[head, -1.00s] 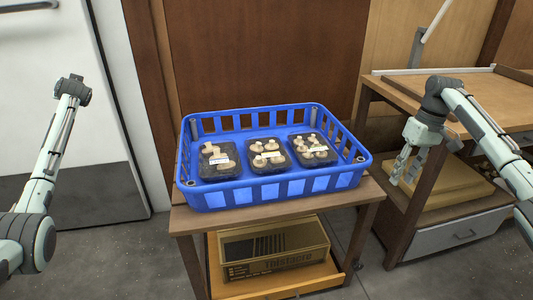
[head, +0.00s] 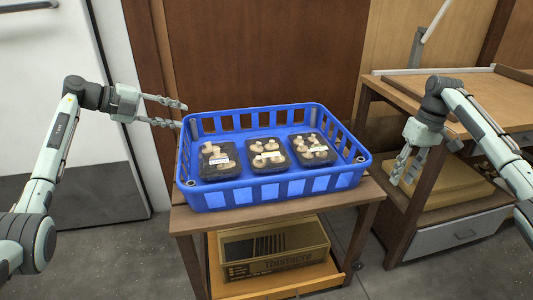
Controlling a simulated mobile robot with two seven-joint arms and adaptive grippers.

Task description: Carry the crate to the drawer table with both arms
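The blue crate (head: 272,192) stands on a small wooden table, with slotted walls and three black trays of mushrooms inside: left tray (head: 218,160), middle tray (head: 268,156) and right tray (head: 314,150). My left gripper (head: 184,114) is open and empty, its fingers pointing right beside the crate's back left corner; whether it touches the rim I cannot tell. My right gripper (head: 400,168) is open and empty to the right of the crate, fingers pointing down, apart from it. The drawer table (head: 500,98) stands at the right, with a grey drawer (head: 458,236) low down.
The small table (head: 190,222) holds a cardboard box (head: 274,250) on its lower shelf. A brown wooden panel (head: 260,55) rises behind the crate, and a white door (head: 45,100) is at the left. A narrow floor gap separates the two tables.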

